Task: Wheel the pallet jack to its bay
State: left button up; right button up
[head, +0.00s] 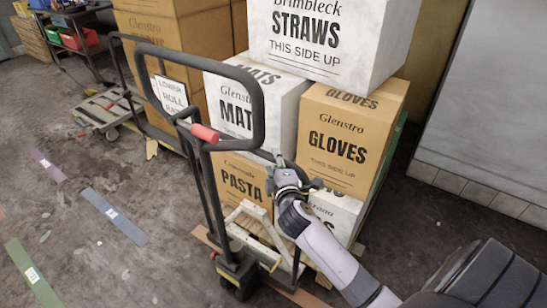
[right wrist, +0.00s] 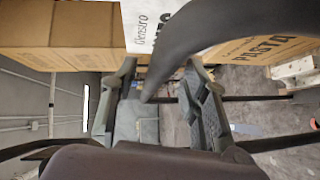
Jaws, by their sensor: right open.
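The pallet jack has a black loop handle (head: 258,100) with a red grip piece (head: 205,133). Its dark base (head: 237,270) stands on the floor in front of the stacked boxes. My right gripper (head: 277,160) is just right of the loop's lower right side, open. In the right wrist view its two fingers (right wrist: 165,75) are spread, and a dark curved bar (right wrist: 225,30), seemingly the handle, crosses close to them. I cannot tell whether the bar lies between the fingers. My left gripper is out of view. No bay is clearly identifiable.
Stacked cartons (head: 352,137) stand right behind the jack. A flat cart (head: 100,108) and a shelf with bins (head: 78,38) are at the far left. Purple, blue (head: 113,216) and green (head: 34,273) floor strips mark the open floor at left. A pale wall (head: 495,110) is at right.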

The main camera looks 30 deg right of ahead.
jog(key=shift+x, duration=1.3)
jog(key=shift+c, duration=0.2)
grip_shut()
